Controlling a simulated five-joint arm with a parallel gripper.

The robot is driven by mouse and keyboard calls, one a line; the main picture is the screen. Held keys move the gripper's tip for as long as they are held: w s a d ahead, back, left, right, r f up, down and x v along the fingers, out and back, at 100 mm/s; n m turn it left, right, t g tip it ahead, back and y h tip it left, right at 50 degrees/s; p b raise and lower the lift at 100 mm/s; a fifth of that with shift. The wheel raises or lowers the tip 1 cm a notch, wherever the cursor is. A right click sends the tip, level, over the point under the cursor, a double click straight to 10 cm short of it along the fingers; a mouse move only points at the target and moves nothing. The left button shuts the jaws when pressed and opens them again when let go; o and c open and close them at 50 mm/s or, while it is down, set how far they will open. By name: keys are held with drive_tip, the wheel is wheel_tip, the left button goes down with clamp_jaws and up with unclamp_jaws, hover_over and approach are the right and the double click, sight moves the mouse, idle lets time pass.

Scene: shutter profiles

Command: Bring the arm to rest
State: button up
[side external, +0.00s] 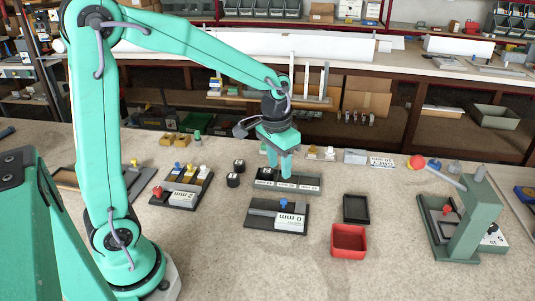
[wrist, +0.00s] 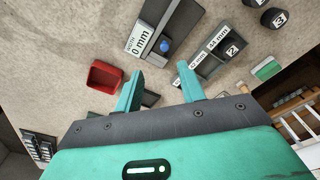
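My gripper (side external: 285,170) hangs at the end of my teal arm, above or just at a dark holder with labelled slots (side external: 310,190); I cannot tell if it touches it. In the wrist view my gripper (wrist: 158,80) has its two teal fingers apart, with nothing held between them. A dark gauge block labelled 0 mm (side external: 262,206) lies on the table in front of the holder. In the wrist view the gauge (wrist: 136,42) with its blue knob and the slotted holder (wrist: 225,35) lie beyond the fingers.
A red open bin (side external: 349,254) and a black tray (side external: 356,209) stand right of the gauge. A green lever press (side external: 470,215) stands far right. A rack of coloured-knob pieces (side external: 160,201) is at left, with black numbered cylinders (side external: 233,181) beside the holder. The front table is clear.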

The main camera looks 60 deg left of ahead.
drive_tip(key=s+r+t, duration=0.2)
drive_tip(key=s+r, duration=0.2)
drive_tip(key=s, duration=0.4)
drive_tip(key=s+d+r+t, duration=0.1)
drive_tip(key=s+r, duration=0.3)
drive_tip(key=s, duration=0.4)
drive_tip(key=shift+d+r+t, duration=0.15)
drive_tip(key=shift+r+t, duration=0.1)
drive_tip(key=shift+t, duration=0.55)
idle(1.1)
